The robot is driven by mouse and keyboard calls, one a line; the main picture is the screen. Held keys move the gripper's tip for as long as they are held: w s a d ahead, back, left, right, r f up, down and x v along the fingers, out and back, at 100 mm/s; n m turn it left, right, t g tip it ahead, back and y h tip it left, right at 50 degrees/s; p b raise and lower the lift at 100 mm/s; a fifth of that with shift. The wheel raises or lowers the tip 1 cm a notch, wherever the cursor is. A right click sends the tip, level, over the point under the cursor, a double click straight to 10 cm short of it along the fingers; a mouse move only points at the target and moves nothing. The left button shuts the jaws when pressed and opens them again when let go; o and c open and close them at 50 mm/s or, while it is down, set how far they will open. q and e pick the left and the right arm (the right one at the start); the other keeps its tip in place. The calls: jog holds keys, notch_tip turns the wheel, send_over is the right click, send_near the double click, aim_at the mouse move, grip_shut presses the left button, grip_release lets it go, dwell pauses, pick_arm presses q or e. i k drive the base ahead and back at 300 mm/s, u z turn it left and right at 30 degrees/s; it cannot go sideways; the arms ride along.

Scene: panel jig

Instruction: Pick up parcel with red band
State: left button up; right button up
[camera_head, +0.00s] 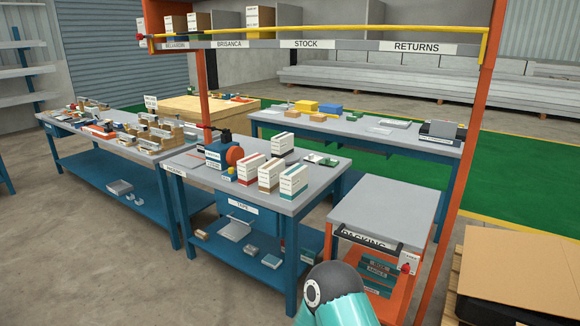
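Several white parcels stand upright in the middle of the grey-topped blue table (215,182). The parcel with a red band (250,168) is the leftmost of the front row. Neither of my grippers shows. Only a teal and dark rounded part, likely of my own arm, shows at the bottom edge.
A blue tape machine with an orange disc (234,155) stands left of the parcels. An orange post (455,160) and overhead shelf (330,44) frame the table. A grey-topped packing cart (385,208) stands at right. A cluttered bench (75,133) is at left.

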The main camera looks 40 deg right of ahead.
aim_at(248, 167)
jog(key=z, duration=0.4)
jog(key=i, duration=1.6)
jog(key=z, duration=0.75)
jog(key=i, duration=1.05)
jog(key=z, duration=0.2)
